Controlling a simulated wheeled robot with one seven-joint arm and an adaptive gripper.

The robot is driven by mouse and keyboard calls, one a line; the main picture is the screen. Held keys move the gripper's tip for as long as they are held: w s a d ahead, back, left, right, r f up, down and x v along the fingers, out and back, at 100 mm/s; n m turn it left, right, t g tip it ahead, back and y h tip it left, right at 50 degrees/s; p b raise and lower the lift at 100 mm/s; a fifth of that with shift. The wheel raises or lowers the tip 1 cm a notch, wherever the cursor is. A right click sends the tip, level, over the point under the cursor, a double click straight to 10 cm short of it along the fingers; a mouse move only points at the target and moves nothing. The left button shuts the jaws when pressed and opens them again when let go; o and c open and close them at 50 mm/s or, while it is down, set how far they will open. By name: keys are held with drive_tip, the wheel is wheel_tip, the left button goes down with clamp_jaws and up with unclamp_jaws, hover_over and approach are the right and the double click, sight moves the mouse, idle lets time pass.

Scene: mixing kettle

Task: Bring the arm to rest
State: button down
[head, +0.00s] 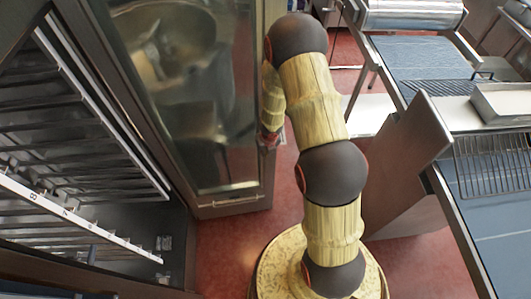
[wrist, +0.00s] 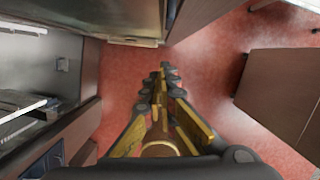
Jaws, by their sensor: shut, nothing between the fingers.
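My arm stands folded upright above my round yellow base in the head view, with its upper links bent over toward the glass door. My gripper (wrist: 163,78) points down at the red floor in the wrist view, its fingers together and nothing between them. In the head view only a small part of the gripper end shows beside the arm, near the door's edge, and the fingertips are hard to make out there.
A framed glass door (head: 190,90) stands open close to the arm's left. A dark rack cabinet (head: 80,140) with shelves is at the left. A blue-topped conveyor (head: 415,57) and a brown panel (head: 405,165) are at the right. Red floor (wrist: 205,75) is bare below the gripper.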

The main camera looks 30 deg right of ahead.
drive_tip(key=v, duration=0.2)
drive_tip(key=p+v, duration=0.1)
drive_tip(key=v, duration=0.1)
drive_tip(key=shift+s, duration=0.3)
drive_tip(key=shift+s, duration=0.1)
